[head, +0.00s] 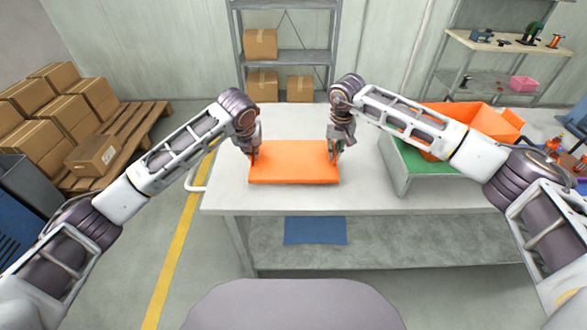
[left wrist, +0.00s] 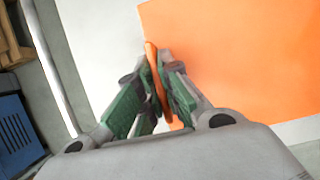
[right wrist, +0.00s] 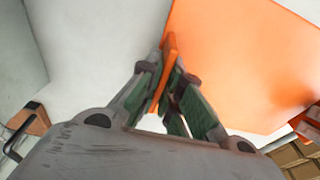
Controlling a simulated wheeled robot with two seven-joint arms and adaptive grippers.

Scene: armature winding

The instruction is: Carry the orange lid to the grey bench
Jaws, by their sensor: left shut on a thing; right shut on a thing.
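The orange lid (head: 294,165) is a flat rectangular panel at the left part of the grey bench (head: 230,197). I cannot tell whether it rests on the bench top or is held just above it. My left gripper (head: 254,154) is shut on the lid's left edge. The left wrist view shows its green-padded fingers (left wrist: 155,85) on either side of the lid's rim. My right gripper (head: 335,154) is shut on the lid's right edge. In the right wrist view its fingers (right wrist: 170,85) also pinch the rim.
A blue mat (head: 315,230) lies on the lower shelf. Boxes on a pallet (head: 135,135) stand at left. The bench's front middle is clear.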

